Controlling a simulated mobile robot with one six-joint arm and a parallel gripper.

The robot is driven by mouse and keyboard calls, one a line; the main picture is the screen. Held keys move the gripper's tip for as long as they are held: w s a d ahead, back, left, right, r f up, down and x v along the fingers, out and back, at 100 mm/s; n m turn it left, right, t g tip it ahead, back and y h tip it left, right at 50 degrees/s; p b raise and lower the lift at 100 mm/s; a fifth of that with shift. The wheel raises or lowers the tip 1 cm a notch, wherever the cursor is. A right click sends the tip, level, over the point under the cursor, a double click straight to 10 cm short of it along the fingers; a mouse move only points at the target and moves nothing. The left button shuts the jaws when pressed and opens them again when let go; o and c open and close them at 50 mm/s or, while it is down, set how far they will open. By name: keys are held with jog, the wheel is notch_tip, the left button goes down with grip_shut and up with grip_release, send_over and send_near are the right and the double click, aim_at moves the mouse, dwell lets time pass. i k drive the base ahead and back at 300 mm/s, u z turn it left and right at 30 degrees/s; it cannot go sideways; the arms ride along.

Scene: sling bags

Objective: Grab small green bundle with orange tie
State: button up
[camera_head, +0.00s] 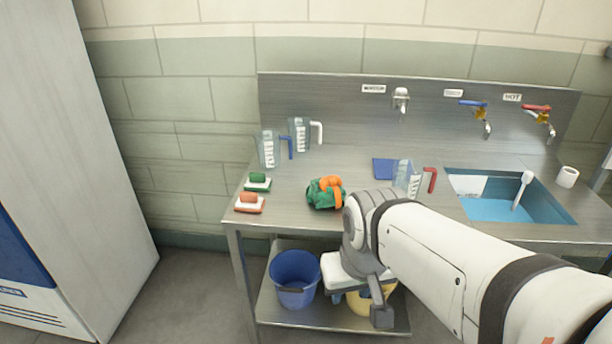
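The small green bundle with the orange tie (322,195) sits on the steel counter (290,217), near its front edge and left of the middle. The orange tie loops over its top right side. My arm comes in from the lower right. My gripper (382,316) is below and to the right of the bundle, in front of the counter's edge and apart from the bundle. It points down, and only a dark part of it shows, so its finger opening cannot be made out.
Two brushes, green (257,182) and orange (249,202), lie left of the bundle. Measuring jugs (268,150) stand behind, and one with a red handle (408,178) stands to the right by the sink (490,208). A blue bucket (295,278) stands on the lower shelf.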

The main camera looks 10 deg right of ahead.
aim_at(326, 193)
jog(key=u, duration=0.3)
jog(key=i, duration=1.15)
jog(key=z, duration=0.35)
